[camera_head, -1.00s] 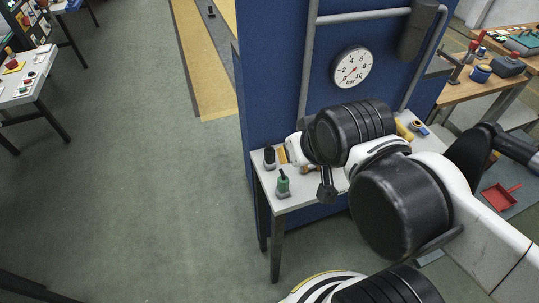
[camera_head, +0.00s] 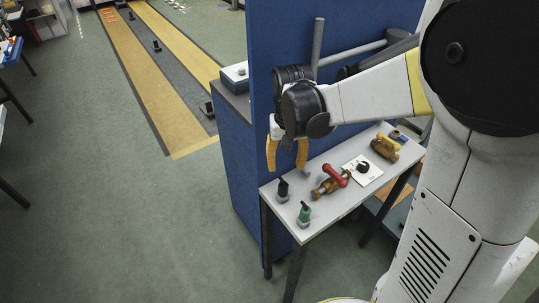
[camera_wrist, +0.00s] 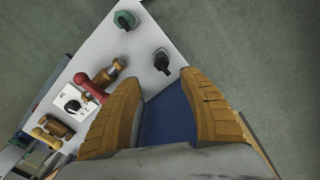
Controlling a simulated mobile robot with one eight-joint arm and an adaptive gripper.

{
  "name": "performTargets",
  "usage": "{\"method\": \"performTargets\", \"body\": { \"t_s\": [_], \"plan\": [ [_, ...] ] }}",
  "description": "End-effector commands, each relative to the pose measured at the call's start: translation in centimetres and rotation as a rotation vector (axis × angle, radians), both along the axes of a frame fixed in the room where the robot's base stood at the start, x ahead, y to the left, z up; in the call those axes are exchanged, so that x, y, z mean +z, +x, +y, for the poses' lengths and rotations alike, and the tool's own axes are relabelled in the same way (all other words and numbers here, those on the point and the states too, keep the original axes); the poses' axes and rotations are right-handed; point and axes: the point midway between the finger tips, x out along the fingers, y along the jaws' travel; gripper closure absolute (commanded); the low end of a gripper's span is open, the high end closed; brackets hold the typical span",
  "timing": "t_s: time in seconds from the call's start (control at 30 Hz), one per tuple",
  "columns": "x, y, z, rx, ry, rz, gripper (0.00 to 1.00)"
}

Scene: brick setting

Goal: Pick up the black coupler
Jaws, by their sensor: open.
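The black coupler (camera_head: 283,190) stands on the left end of the narrow light-grey table (camera_head: 325,215), on a grey base. In the wrist view it (camera_wrist: 162,61) shows just beyond the gap between my fingertips. My gripper (camera_head: 287,166) has orange-yellow ribbed fingers, which are spread with nothing between them. It hangs above the table's left end, close to the blue panel, apart from the coupler. In the wrist view the two fingers (camera_wrist: 163,82) reach in from the bottom.
A green coupler (camera_head: 304,214) stands near the table's front left corner. A brass valve with a red handle (camera_head: 331,180), a white card with a black knob (camera_head: 362,168) and a yellow-brown fitting (camera_head: 385,147) lie to the right. The blue panel (camera_head: 258,110) rises behind.

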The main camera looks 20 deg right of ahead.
Motion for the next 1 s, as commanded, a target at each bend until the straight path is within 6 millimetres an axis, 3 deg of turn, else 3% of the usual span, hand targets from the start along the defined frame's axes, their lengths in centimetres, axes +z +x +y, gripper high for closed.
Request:
{"method": "performTargets", "body": {
  "t_s": [0.3,0.57,0.8,1.0],
  "plan": [
    [-4.9,0.2,0.0,-0.003,0.000,0.010,0.50],
    [-6.7,0.1,0.2,-0.002,0.000,0.009,0.50],
    [-10.5,0.1,0.5,-0.002,0.000,0.009,0.50],
    [-11.1,0.0,0.5,-0.002,0.000,0.008,0.50]
  ]
}}
